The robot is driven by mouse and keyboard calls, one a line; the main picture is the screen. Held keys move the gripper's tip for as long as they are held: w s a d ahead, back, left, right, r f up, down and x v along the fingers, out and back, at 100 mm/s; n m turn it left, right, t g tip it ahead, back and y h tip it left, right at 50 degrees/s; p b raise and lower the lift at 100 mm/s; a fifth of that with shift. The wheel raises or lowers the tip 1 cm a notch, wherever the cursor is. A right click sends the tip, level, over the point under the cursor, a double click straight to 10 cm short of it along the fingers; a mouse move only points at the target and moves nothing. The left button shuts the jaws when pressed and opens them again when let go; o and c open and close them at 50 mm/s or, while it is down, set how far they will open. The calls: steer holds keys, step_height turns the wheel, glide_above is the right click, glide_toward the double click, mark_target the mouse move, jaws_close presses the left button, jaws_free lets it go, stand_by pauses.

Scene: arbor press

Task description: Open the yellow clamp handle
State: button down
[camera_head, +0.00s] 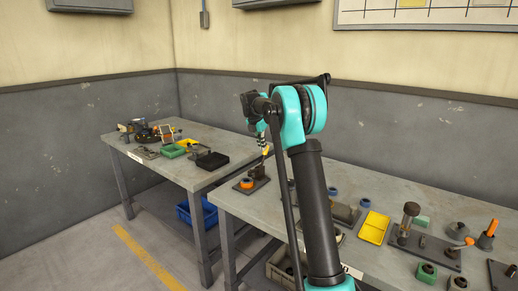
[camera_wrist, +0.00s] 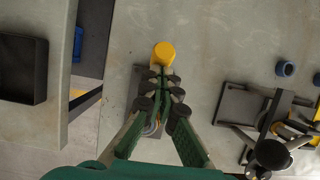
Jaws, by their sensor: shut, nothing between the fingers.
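The clamp's yellow handle end (camera_wrist: 165,52) shows as a round knob just beyond my fingertips in the wrist view. My gripper (camera_wrist: 166,80) is shut, with nothing between the fingers. Its tips look close to the knob, but I cannot tell whether they touch it. The clamp's dark base plate (camera_wrist: 138,88) lies below, largely hidden by the fingers. In the head view the yellow handle (camera_head: 265,151) stands up over the clamp, at the near table's left end. An orange ring (camera_head: 247,183) sits on that clamp's base. My arm covers part of this area.
The near table (camera_head: 225,198) holds a yellow tray (camera_head: 374,228) and several fixtures to the right. A dark fixture (camera_wrist: 240,104) stands right of my gripper in the wrist view. A second table (camera_head: 118,140) with a black tray (camera_head: 212,160) is at left, across a narrow gap.

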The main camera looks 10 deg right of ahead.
steer(key=w+d+g+y, duration=0.1)
steer(key=w+d+f+g+y, duration=0.1)
steer(key=shift+w+d, duration=0.25)
steer(key=shift+w, duration=0.05)
steer(key=shift+w+d+f, duration=1)
steer(key=shift+w+d, duration=0.25)
steer(key=shift+d, duration=0.05)
